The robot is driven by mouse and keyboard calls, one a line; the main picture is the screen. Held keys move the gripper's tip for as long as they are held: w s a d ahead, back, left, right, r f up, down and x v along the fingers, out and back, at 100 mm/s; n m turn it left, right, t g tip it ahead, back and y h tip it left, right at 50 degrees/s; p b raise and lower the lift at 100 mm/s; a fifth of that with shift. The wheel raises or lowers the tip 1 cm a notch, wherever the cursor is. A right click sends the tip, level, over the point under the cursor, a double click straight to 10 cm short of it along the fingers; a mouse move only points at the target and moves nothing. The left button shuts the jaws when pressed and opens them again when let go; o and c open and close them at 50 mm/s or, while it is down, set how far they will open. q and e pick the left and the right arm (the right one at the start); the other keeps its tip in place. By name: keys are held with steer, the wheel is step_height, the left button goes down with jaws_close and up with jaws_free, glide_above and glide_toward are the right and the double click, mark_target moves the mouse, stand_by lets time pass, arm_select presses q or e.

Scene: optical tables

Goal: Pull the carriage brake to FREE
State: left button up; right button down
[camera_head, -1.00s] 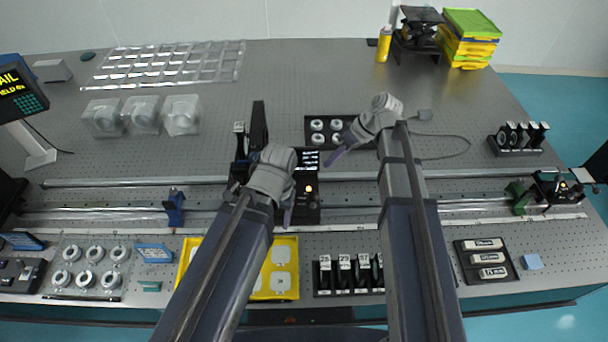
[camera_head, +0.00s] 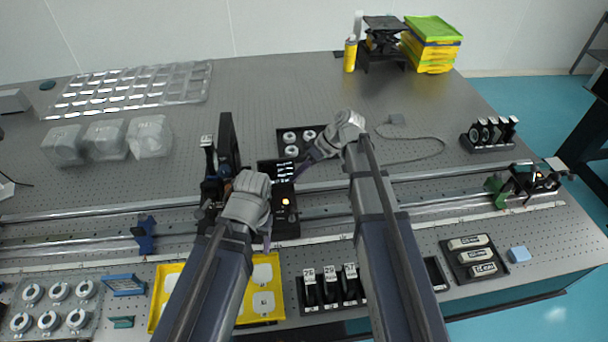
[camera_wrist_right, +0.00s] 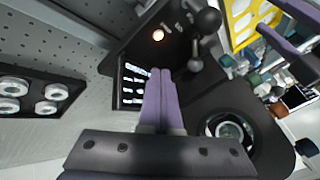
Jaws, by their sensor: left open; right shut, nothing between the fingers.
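The black carriage (camera_head: 287,228) sits on the rails near the middle of the table, with a lit orange lamp and a panel of white labels (camera_head: 275,171). The right wrist view shows its labels (camera_wrist_right: 132,85), the lamp (camera_wrist_right: 158,35) and two black ball knobs on levers, an upper one (camera_wrist_right: 207,20) and a lower one (camera_wrist_right: 195,65). I cannot tell which is the brake or read its markings. My right gripper (camera_head: 301,174) is shut and empty at the carriage's right side, its fingertips (camera_wrist_right: 160,72) over the label panel. My left gripper (camera_head: 267,236) is open at the carriage's front left.
A tray of round optics (camera_head: 291,142) lies behind the carriage. A yellow tray (camera_head: 267,300) and black labelled holders (camera_head: 331,288) lie in front of the rails. The left gripper's purple fingers (camera_wrist_right: 285,45) show at the right wrist view's upper right.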

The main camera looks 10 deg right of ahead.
arm_select(q)
step_height(320, 180, down, 3)
steer(key=shift+f+b, duration=0.1)
steer(key=shift+b, duration=0.9)
arm_select(e)
steer(key=x, duration=0.3)
steer(key=shift+f, duration=0.3)
arm_select(q)
steer(key=shift+r, duration=0.3)
arm_select(e)
steer(key=a, duration=0.1)
steer(key=s+a, duration=0.1)
steer(key=shift+s+a+r, duration=0.2)
steer(key=shift+s+a, duration=0.1)
steer(key=shift+a, duration=0.05)
arm_select(q)
steer(key=shift+p, duration=0.3)
arm_select(e)
steer(key=shift+s+a, duration=0.3)
steer(key=shift+a, duration=0.25)
